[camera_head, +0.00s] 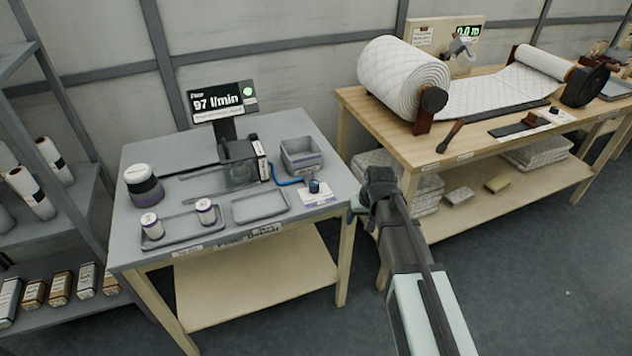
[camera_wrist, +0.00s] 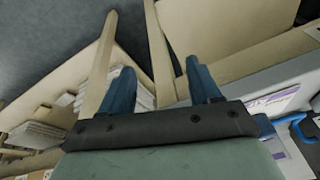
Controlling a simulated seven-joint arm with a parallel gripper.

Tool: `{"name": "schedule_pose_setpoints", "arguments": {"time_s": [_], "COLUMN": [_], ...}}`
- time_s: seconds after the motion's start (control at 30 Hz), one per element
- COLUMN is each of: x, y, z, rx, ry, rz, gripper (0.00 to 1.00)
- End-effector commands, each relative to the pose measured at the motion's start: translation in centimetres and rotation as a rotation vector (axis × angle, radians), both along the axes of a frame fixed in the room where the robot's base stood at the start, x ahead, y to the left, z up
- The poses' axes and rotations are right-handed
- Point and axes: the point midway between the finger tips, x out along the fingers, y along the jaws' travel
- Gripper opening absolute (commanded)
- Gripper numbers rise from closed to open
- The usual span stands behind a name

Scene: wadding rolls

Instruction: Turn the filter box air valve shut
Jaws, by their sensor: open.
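The filter box (camera_head: 241,163) is a dark grey box standing at the back of the grey table, below a display reading 97 l/min (camera_head: 217,102). A blue hose (camera_head: 287,182) runs from it to a small blue valve (camera_head: 314,186) on a white labelled plate (camera_head: 319,197) near the table's right edge. My gripper (camera_head: 358,206) is just right of the table's front right corner, apart from the valve. In the wrist view my gripper (camera_wrist: 160,82) has two blue fingers spread wide with nothing between them. The blue hose also shows at that view's right edge (camera_wrist: 299,128).
On the grey table are a tray with two small rolls (camera_head: 182,229), an empty tray (camera_head: 260,206), a grey bin (camera_head: 301,156) and a dark jar (camera_head: 144,186). A wooden bench (camera_head: 395,107) with a large quilted roll (camera_head: 402,78) stands right. Shelves stand left.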

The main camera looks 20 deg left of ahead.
Motion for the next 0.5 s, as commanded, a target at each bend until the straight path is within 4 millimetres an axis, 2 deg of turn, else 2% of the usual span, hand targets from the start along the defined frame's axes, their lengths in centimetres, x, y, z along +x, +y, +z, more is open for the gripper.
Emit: {"name": "schedule_pose_setpoints", "arguments": {"time_s": [0.03,0.2,0.5], "x": [0.9,2.6,4.9], "y": [1.3,4.6,8.5], "z": [1.8,7.5,15.9], "rx": [0.014,0.056,0.105], "ry": [-0.017,-0.062,-0.120], "rz": [0.019,0.093,0.253], "gripper": [0.62,0.62,0.62]}}
